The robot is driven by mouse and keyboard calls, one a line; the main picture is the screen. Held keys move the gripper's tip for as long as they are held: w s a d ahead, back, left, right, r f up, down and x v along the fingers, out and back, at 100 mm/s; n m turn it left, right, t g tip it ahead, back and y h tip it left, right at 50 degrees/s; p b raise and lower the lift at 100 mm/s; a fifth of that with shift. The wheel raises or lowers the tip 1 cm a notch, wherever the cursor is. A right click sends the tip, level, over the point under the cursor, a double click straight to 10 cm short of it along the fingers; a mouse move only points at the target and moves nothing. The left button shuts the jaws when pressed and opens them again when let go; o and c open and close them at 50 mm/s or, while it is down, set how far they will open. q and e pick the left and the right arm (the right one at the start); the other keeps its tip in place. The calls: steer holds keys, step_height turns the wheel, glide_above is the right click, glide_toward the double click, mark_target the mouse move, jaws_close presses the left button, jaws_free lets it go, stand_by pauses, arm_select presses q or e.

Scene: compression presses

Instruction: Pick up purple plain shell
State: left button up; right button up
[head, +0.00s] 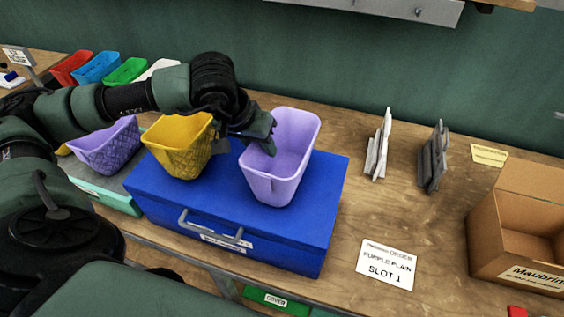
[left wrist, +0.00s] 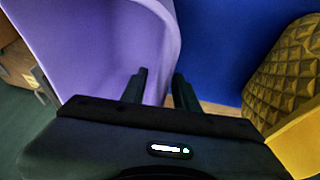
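The purple plain shell (head: 285,165) is a smooth, open-topped lilac bin standing upright on a blue box (head: 310,215). It fills the left of the left wrist view (left wrist: 90,50). My left gripper (head: 268,138) is at the shell's left rim in the head view. In the left wrist view its two fingers (left wrist: 160,90) are apart, one over the purple wall and one on the blue side. The shell's edge lies between them. I cannot tell whether either finger touches it. My right gripper is not in view.
A yellow quilted shell (head: 178,148) stands close left of the gripper, and a purple patterned shell (head: 108,147) farther left. Grey upright pieces (head: 432,160), a cardboard box (head: 515,235) and an order card reading "PURPLE PLAIN SLOT 1" (head: 387,264) are right. Bare wood lies between them.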

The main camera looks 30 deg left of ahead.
arm_select(q)
steer(key=shift+c, duration=0.3)
jaws_close()
stand_by(1.1)
